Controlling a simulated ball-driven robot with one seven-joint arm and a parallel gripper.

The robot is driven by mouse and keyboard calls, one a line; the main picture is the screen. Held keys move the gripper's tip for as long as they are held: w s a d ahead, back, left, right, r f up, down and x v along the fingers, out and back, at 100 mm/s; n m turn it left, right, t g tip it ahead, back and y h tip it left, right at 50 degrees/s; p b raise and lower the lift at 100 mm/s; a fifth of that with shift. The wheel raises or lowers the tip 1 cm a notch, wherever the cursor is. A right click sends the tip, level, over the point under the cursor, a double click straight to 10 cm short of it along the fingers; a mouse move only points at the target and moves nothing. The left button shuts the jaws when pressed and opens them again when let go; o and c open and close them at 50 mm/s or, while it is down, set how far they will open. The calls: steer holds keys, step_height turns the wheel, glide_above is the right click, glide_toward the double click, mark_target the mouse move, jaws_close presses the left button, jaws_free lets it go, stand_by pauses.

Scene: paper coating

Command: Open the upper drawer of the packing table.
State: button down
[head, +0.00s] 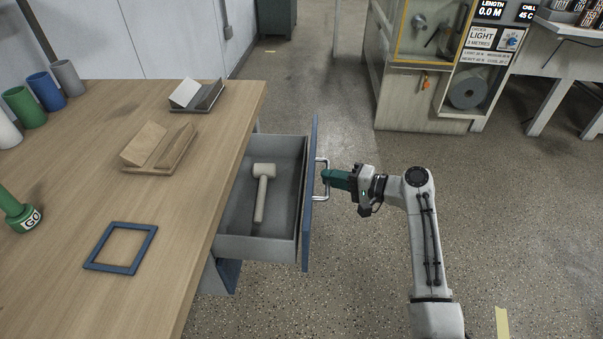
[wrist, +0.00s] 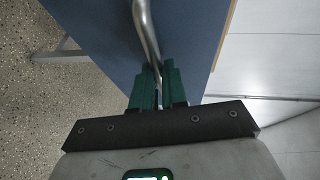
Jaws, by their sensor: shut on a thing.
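The upper drawer (head: 240,247) of the packing table (head: 185,215) is pulled out to the right, and its grey inside shows. A pale mallet (head: 262,190) lies in it. The drawer has a blue front (head: 309,215), also in the wrist view (wrist: 105,40), with a metal bar handle (head: 322,189) on its outer face. My gripper (head: 328,178) comes from the right and is shut on the handle. In the wrist view the green fingers (wrist: 158,85) close around the bar (wrist: 145,30).
A machine cabinet (head: 425,95) stands at the back. Open floor surrounds my arm.

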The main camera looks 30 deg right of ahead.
steer(key=s+d, duration=0.7)
steer(key=d, duration=0.2)
steer(key=shift+d, duration=0.3)
steer(key=shift+f, duration=0.1)
steer(key=c, duration=1.2)
jaws_free()
steer(key=shift+d, duration=0.1)
steer(key=p+v, duration=0.1)
steer(key=v, duration=0.9)
steer(key=shift+s+d, duration=0.1)
steer(key=shift+s, duration=0.25)
